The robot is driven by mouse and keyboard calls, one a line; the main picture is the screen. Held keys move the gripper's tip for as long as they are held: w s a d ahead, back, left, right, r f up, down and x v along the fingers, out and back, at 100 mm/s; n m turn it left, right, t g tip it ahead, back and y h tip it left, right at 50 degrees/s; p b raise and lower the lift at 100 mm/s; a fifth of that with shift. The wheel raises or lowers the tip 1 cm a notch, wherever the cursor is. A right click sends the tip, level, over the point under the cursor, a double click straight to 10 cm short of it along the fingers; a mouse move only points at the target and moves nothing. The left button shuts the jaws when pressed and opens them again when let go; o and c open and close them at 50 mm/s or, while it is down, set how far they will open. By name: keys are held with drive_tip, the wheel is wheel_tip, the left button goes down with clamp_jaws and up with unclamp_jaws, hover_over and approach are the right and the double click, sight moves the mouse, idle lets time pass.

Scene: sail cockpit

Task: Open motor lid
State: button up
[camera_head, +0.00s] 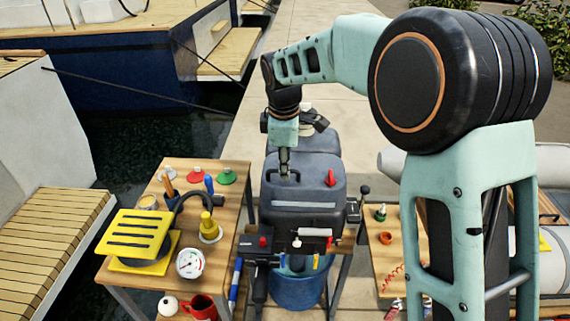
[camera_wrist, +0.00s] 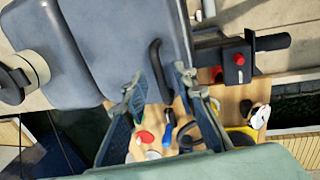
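The outboard motor's grey lid (camera_head: 310,185) is shut, at the centre of the head view. It fills the upper left of the wrist view (camera_wrist: 120,40). A black curved handle (camera_wrist: 157,70) is on the lid. My gripper (camera_head: 285,165) points down over the lid at this handle. In the wrist view my gripper (camera_wrist: 158,82) is open, one finger on each side of the handle. I cannot tell if either finger touches it. A red latch (camera_head: 331,178) is on the lid's right side in the head view.
A wooden table (camera_head: 235,170) at the left holds a yellow slatted item (camera_head: 137,232), a gauge (camera_head: 190,263) and several coloured pieces. A small wooden table (camera_head: 385,255) is at the right. A blue bucket (camera_head: 300,290) is below the motor. Water and boats lie left.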

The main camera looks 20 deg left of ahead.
drive_tip(key=shift+c, duration=0.2)
clamp_jaws()
drive_tip(key=shift+r, duration=0.1)
